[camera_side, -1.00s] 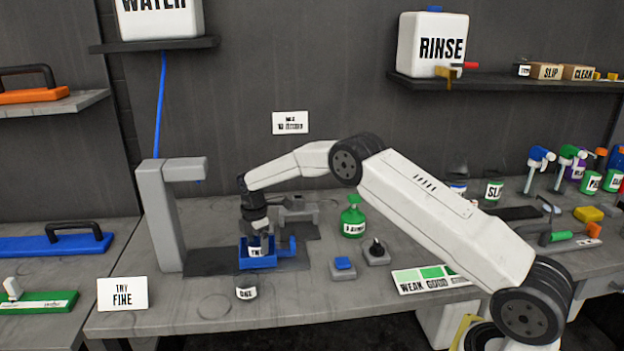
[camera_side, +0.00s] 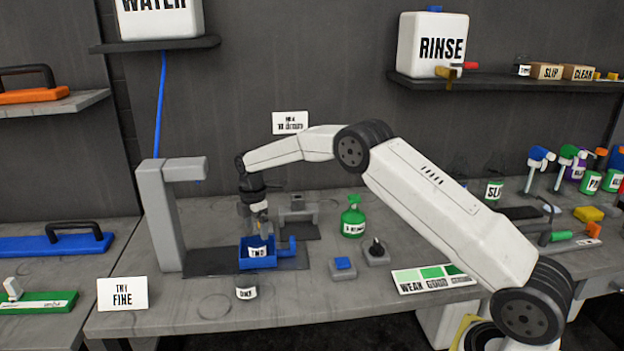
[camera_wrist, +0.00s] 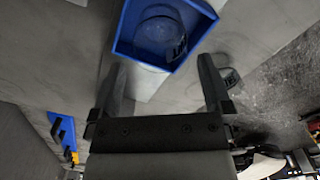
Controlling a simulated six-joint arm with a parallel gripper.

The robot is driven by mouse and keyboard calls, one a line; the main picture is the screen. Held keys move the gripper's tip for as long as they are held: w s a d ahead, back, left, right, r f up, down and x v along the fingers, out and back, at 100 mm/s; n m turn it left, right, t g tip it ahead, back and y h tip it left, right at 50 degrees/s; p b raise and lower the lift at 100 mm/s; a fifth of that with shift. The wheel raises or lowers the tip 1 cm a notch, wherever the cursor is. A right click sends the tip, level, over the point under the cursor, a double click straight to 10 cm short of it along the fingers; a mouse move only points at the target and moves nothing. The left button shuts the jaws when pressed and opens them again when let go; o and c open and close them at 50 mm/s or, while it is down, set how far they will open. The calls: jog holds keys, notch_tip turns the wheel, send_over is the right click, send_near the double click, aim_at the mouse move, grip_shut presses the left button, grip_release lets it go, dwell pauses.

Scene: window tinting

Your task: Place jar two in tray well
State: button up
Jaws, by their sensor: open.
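Jar two (camera_side: 257,252), a small clear jar with a white label, stands upright in the blue tray (camera_side: 272,263) under the grey stand. In the wrist view the jar (camera_wrist: 160,35) sits inside the walls of the blue tray (camera_wrist: 124,45). My gripper (camera_side: 259,226) is above the jar, clear of it, pointing down. In the wrist view my gripper's two fingers (camera_wrist: 162,75) are spread with nothing between them. Jar one (camera_side: 246,292) stands on the bench in front of the tray.
The grey post of the stand (camera_side: 163,215) rises left of the tray. A grey fixture (camera_side: 298,208) stands behind it. To the right are a blue-button box (camera_side: 343,268), a knob box (camera_side: 376,253) and a green bottle (camera_side: 353,217). The front left bench is mostly clear.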

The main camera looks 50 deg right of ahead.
notch_tip(320, 180, up, 7)
dwell(0.3)
dwell(0.6)
jog(key=shift+s+a+r+m, duration=0.2)
jog(key=shift+s+a+m, duration=0.2)
jog(key=shift+s+m, duration=0.25)
jog(key=s+a+f+m+t, duration=0.1)
jog(key=s+a+m, duration=0.2)
jog(key=s+m, duration=0.4)
jog(key=s+a+f+m+t, duration=0.1)
jog(key=s+a+m, duration=0.3)
jog(key=s, duration=2)
jog(key=f+m, duration=0.1)
jog(key=m, duration=0.2)
jog(key=shift+f+t, duration=0.2)
jog(key=shift+t, duration=0.1)
